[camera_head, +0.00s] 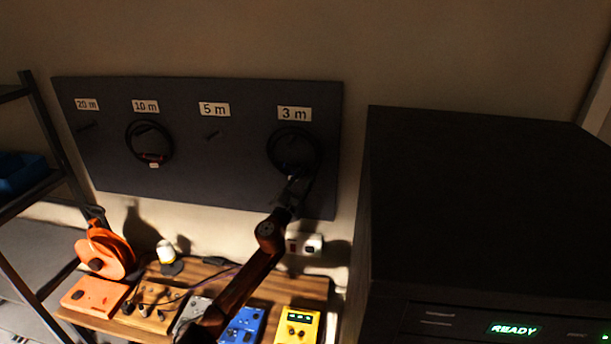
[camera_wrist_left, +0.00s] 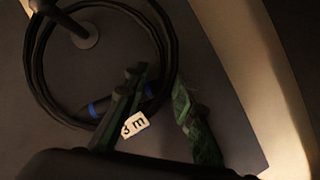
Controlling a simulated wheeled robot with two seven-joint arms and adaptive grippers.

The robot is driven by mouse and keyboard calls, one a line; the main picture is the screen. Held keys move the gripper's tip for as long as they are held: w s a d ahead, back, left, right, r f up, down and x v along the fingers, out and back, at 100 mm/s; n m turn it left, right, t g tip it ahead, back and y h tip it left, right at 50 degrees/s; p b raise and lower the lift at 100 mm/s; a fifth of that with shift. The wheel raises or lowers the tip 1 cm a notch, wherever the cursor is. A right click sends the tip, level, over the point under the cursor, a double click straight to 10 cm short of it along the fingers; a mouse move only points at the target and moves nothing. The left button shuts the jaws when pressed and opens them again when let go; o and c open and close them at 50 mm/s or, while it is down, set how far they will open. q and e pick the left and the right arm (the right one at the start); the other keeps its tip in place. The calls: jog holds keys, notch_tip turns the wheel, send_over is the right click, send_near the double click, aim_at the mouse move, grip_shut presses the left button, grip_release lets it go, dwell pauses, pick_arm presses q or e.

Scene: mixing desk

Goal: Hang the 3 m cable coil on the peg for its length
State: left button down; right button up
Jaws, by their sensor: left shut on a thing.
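The black 3 m cable coil (camera_head: 270,150) is against the dark peg board under the "3 m" label (camera_head: 294,114). In the left wrist view the coil (camera_wrist_left: 32,72) has a blue band and a white "3 m" tag (camera_wrist_left: 135,124). A peg (camera_wrist_left: 84,36) with a round base shows inside the coil's loop, and its shaft crosses in front of the coil at upper left. My left gripper (camera_head: 294,184) is at the coil's lower edge, shut on it; its fingers also show in the wrist view (camera_wrist_left: 158,90). My right gripper is not in view.
Another coil (camera_head: 128,148) hangs under the "10 m" label. The "20 m" and "5 m" pegs (camera_head: 212,135) are bare. Below is a wooden desk with an orange reel (camera_head: 104,252) and several pedals. A large black cabinet (camera_head: 470,200) stands close on the right.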

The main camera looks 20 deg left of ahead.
pick_arm(q)
jog(key=shift+r, duration=0.1)
jog(key=c, duration=1.5)
grip_release()
jog(key=shift+c, duration=0.2)
jog(key=shift+o, duration=0.8)
jog(key=shift+f, duration=0.2)
jog(key=o, duration=1.4)
jog(key=shift+r, duration=0.1)
